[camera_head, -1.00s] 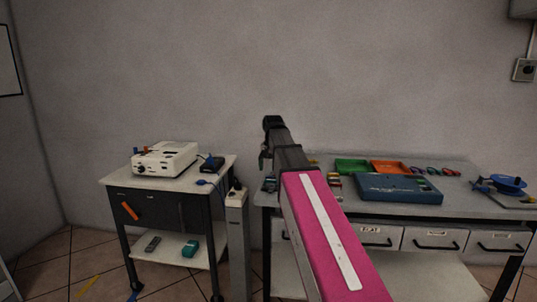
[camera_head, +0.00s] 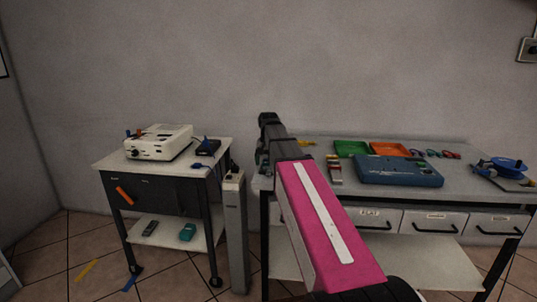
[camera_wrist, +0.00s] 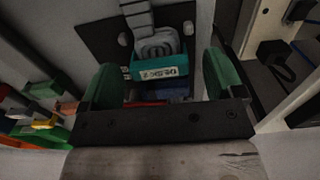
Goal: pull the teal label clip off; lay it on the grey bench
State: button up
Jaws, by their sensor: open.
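The teal label clip (camera_wrist: 160,67) shows in the wrist view, with a white label that seems to read DESK-2. My gripper (camera_wrist: 160,82) is open, with one green-padded finger on each side of the clip and gaps to both. In the head view my gripper (camera_head: 263,160) is at the far end of my arm, by the left end of the grey bench (camera_head: 458,182). The clip cannot be made out there.
A green tray (camera_head: 351,149), an orange tray (camera_head: 388,149) and a blue case (camera_head: 398,171) stand on the bench. A white-topped cart (camera_head: 222,152) and a pale post (camera_head: 234,230) stand left of it. The bench top's front right is partly clear.

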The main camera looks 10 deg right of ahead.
jog(key=shift+f, duration=0.55)
jog(key=c, duration=1)
jog(key=shift+c, duration=0.2)
jog(key=shift+r, duration=0.25)
jog(key=shift+r, duration=2.15)
